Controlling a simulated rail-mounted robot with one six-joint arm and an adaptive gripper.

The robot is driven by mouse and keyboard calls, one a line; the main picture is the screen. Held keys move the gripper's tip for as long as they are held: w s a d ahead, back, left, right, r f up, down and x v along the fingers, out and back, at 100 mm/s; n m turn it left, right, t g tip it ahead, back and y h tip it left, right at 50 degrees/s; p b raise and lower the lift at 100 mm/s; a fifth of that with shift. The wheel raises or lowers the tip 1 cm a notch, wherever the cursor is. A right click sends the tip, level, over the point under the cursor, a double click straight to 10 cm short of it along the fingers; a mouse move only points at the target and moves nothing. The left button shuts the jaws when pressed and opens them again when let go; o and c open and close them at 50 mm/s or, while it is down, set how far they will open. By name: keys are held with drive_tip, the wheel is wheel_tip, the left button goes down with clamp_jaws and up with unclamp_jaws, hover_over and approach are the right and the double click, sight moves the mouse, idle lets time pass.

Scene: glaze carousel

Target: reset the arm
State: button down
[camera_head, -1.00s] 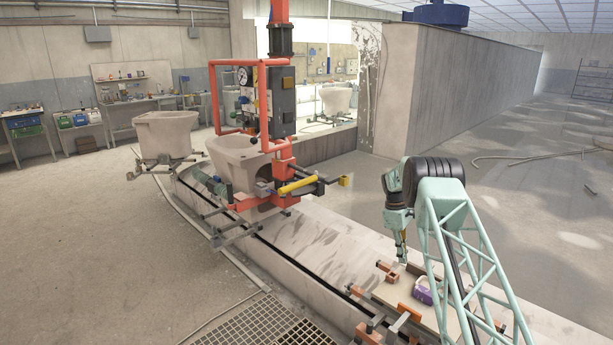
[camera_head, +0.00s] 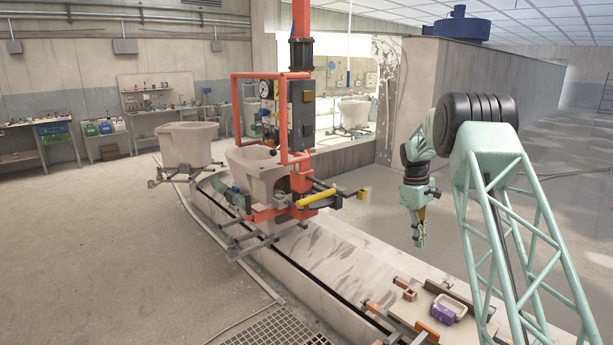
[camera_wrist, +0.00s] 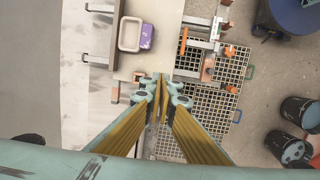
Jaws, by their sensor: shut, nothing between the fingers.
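A pale tray (camera_wrist: 129,34) with a purple object (camera_wrist: 147,37) at its side sits on the board (camera_head: 408,306) below. Orange-ended clamps (camera_head: 403,283) surround it. A red-framed machine (camera_head: 235,104) and fixtures holding pale ceramic bowls (camera_head: 186,144) stand left. Dark bins (camera_wrist: 288,147) stand beside the grating.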

drive_tip(key=s+a+r+m+t, duration=0.15)
drive_tip(key=s+a+r, duration=0.35)
drive_tip(key=s+r, duration=0.65)
drive_tip(key=s+a+r+m, duration=0.2)
drive_tip(key=s+a+r, duration=0.3)
drive_tip(key=s+r, duration=0.7)
drive_tip(key=s+a+r+m+t+y, duration=0.1)
drive_tip(key=s+a+r, duration=0.2)
drive_tip(key=s+r, duration=0.4)
drive_tip(key=s+a+r, duration=0.2)
drive_tip(key=s+r, duration=0.2)
drive_tip(key=s, duration=0.4)
drive_tip(key=s+a+f+m+t, duration=0.1)
drive_tip(key=s+a+f+m, duration=0.1)
drive_tip(key=s, duration=1.4)
drive_tip(key=s+a+f+m+t, duration=0.1)
drive_tip(key=s+a, duration=0.3)
drive_tip(key=s, duration=1.2)
drive_tip(key=shift+s+f+m+y, duration=0.3)
drive_tip(key=shift+f+m+y, duration=0.1)
drive_tip(key=shift+f, duration=0.5)
